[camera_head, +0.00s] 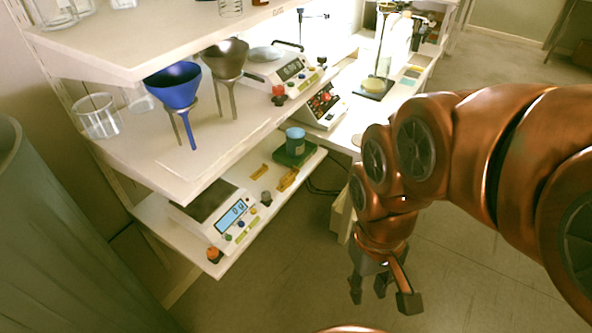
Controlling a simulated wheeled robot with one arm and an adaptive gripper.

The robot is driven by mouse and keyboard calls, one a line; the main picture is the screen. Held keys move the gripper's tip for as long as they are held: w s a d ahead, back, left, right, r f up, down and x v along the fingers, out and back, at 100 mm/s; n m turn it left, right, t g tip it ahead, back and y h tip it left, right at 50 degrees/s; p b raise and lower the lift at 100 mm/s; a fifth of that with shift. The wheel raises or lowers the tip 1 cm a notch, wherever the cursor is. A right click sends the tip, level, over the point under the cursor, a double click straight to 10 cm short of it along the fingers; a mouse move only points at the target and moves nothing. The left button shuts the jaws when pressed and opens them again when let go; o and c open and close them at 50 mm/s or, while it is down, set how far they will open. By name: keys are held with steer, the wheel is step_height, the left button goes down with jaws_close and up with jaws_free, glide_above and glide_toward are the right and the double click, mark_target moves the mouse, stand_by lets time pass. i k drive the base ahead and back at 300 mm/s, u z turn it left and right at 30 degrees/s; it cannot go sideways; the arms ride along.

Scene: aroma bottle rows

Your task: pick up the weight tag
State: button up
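I cannot tell for certain which thing is the weight tag. Two small yellow pieces lie on the lower shelf: a flat one (259,172) and a longer, uneven one (288,179) to its right. A small grey cylinder (266,198) stands near them by the shelf's front edge. My gripper (382,290) hangs pointing down over the floor, to the right of the shelf and apart from it. Its dark fingertips are spread, with nothing between them.
The lower shelf (165,222) also holds a scale with a blue display (231,217), an orange-topped piece (213,255) and a blue-lidded jar (295,142) on a green base. The shelf above carries a blue funnel (173,86) and glassware. The floor (290,265) in front is clear.

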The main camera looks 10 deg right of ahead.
mark_target(291, 174)
steer(key=z, duration=0.55)
steer(key=k, duration=1.3)
steer(key=i, duration=0.55)
steer(key=u, duration=1)
steer(key=i, duration=0.85)
steer(key=z, duration=0.05)
